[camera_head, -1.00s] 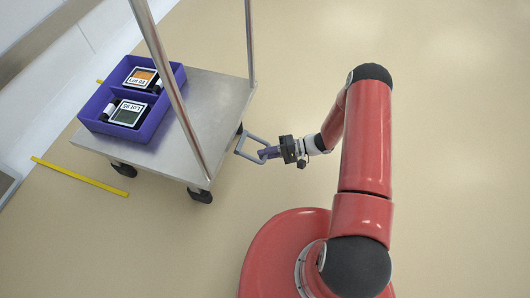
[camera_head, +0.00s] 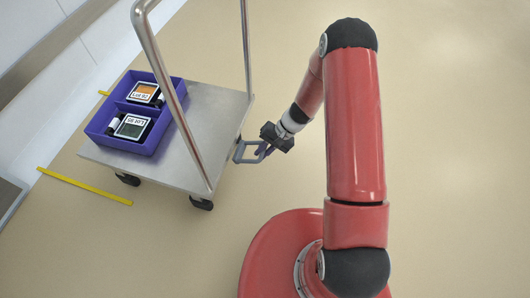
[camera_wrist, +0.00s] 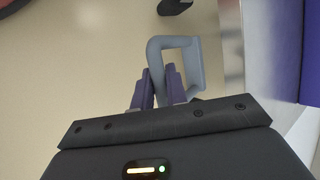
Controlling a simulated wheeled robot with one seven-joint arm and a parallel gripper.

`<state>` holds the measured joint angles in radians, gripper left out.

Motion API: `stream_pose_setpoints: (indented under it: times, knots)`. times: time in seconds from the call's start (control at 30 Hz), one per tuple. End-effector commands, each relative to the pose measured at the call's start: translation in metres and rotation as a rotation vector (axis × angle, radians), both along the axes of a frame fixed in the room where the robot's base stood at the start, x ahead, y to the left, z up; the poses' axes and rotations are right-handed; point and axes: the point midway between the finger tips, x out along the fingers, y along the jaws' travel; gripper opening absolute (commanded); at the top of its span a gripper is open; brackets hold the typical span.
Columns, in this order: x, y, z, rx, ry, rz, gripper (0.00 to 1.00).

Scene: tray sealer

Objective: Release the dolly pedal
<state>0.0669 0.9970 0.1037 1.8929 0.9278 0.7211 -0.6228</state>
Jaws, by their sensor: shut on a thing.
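The dolly (camera_head: 208,118) is a steel platform on black casters with an upright tubular handle. Its pedal (camera_head: 240,152) is a grey rectangular loop sticking out from the platform's right side. In the wrist view the pedal (camera_wrist: 199,62) shows as a grey-blue loop beside the platform edge. My gripper (camera_head: 264,150) is at the outer bar of the pedal. In the wrist view the purple fingers of my gripper (camera_wrist: 162,82) are shut on the loop's near left bar. The pedal's hinge is hidden.
A purple two-compartment tray (camera_head: 150,148) on the dolly holds labelled packs (camera_head: 131,126). A caster (camera_head: 202,204) stands at the front corner. Yellow floor strips (camera_head: 85,186) lie at the left near a white wall. The floor to the right is clear.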

Motion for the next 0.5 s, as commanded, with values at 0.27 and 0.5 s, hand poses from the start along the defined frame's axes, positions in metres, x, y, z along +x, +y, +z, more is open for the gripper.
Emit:
stream_pose_setpoints:
  times: [0.27,0.5]
  knots:
    - [0.0024,0.0035,0.0076,0.002,-0.003,-0.001,0.0]
    - [0.0026,0.0044,0.0088,0.005,-0.002,-0.001,0.0]
